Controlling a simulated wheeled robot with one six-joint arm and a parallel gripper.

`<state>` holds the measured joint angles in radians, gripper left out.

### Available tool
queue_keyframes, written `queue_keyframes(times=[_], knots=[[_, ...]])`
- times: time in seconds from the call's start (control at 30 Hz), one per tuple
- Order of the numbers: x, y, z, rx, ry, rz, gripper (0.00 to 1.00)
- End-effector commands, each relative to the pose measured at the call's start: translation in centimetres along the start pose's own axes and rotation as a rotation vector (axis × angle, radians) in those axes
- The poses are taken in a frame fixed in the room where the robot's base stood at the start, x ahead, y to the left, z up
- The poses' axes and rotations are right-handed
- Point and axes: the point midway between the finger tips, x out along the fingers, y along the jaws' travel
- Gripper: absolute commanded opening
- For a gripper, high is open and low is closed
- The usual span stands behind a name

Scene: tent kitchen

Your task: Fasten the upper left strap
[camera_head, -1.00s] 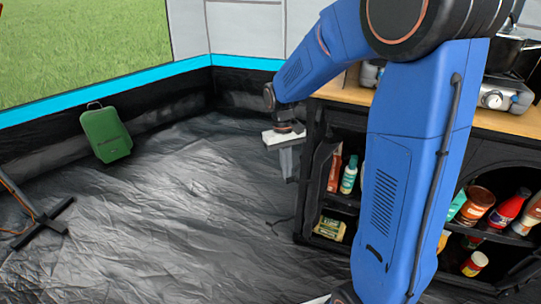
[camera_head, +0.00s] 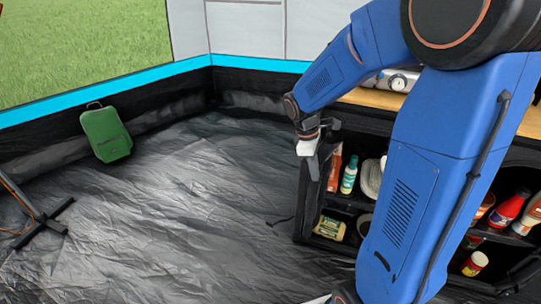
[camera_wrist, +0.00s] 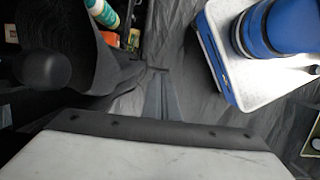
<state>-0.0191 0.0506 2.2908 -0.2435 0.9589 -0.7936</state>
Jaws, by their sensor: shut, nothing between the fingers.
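The black fabric cabinet (camera_head: 302,229) stands under the wooden counter, with its front open. Its dark left flap (camera_head: 312,197) hangs at the left edge of the opening. My gripper (camera_head: 314,170) is at the upper part of this flap, pointing down; I cannot tell whether it touches. In the wrist view my shut, empty gripper (camera_wrist: 155,72) has a dark rolled fabric (camera_wrist: 75,38) close on its left. A dark rounded piece (camera_wrist: 42,70) shows at the far left there. I cannot make out the upper left strap for certain.
Bottles and packets, such as a teal bottle (camera_head: 349,176), stand on the cabinet shelves. A stove (camera_head: 398,81) sits on the counter (camera_head: 372,98). A green case (camera_head: 106,134) stands by the tent wall. The grey floor (camera_head: 190,215) is clear in the middle.

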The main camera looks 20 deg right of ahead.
Motion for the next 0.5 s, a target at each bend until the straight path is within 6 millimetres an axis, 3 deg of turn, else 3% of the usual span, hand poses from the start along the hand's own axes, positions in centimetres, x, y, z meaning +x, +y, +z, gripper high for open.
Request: queue_keyframes(times=[0.5], knots=[[0.27,0.96,1.03,0.006,0.000,-0.002,0.00]])
